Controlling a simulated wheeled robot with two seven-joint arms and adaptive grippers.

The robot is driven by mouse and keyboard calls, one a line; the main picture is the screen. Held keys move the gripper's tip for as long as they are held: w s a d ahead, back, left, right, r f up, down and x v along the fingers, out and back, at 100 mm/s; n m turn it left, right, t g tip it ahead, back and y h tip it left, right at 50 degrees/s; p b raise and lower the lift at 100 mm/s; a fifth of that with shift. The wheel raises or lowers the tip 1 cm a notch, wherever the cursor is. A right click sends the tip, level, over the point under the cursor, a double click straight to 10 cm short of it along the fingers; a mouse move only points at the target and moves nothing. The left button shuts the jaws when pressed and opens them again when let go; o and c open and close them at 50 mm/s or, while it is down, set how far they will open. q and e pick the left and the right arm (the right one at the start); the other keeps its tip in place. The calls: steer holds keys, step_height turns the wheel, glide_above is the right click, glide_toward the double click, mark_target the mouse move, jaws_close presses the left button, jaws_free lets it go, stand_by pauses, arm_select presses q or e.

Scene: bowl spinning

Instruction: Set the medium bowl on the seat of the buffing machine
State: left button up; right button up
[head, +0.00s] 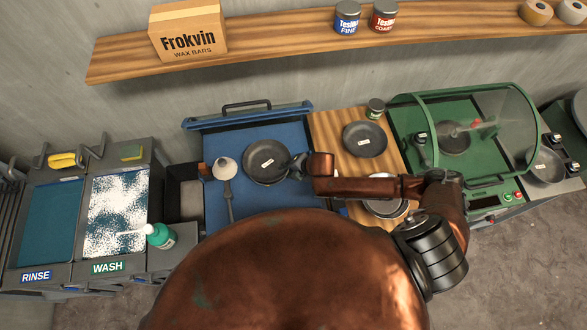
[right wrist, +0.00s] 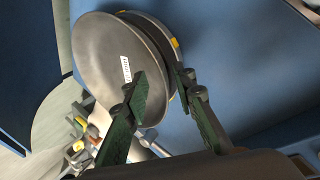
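A grey bowl with a white label (head: 266,163), taken to be the medium bowl, lies face up over the seat of the blue machine, apparently the buffing machine (head: 263,130). In the right wrist view the bowl (right wrist: 105,55) covers most of a dark round seat with yellow marks (right wrist: 175,43). I cannot tell whether it is fully down on it. My right gripper (head: 290,163) is at the bowl's right rim. Its fingers (right wrist: 163,85) stand apart, one over the inside, one outside the rim. My left gripper is not in view.
A white buffing head (head: 224,168) stands left of the bowl. Another bowl (head: 365,139) and a small tin (head: 376,107) are on the wooden board (head: 330,127). The green machine (head: 410,110) has a clear cover. Wash (head: 118,205) and rinse (head: 50,220) basins are at left.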

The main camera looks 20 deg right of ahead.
steer(key=v, duration=1)
steer(key=shift+r, duration=0.35)
steer(key=shift+s+d, duration=0.15)
steer(key=shift+s, duration=0.05)
